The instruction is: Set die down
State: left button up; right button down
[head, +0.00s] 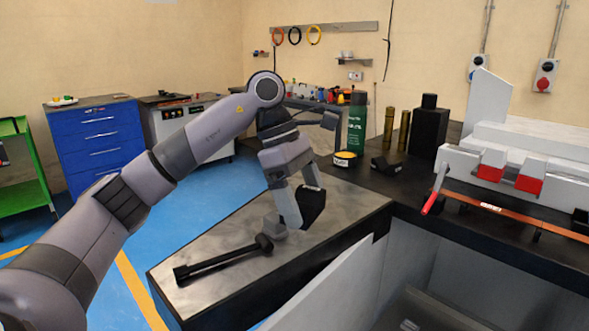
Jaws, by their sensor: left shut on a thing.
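The die (313,207) is a small black block in my left gripper (296,212). The gripper points down over the grey-topped bench (345,210) and its jaws are shut on the die. The die looks tilted and close to the bench top; I cannot tell whether it touches. Part of it is hidden by a finger. My right gripper is not in view.
A black wrench-like tool (222,261) lies near the bench's front left. The bender (520,165) with a copper bar (510,212) is at right.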

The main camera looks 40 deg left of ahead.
pick_arm(q)
jog(key=s+d+f+m+g+y, duration=0.2)
jog(key=d+f+m, duration=0.4)
jog(key=f+m, duration=0.2)
jog(key=s+d+f+m+g+y, duration=0.2)
jog(key=d+f+m, duration=0.4)
jog(key=m, duration=0.6)
notch_tip(320, 180, down, 2)
jog(key=shift+s+d+f+m+g, duration=0.15)
jog(key=shift+s+d+m+g, duration=0.2)
jog(key=shift+g, duration=0.45)
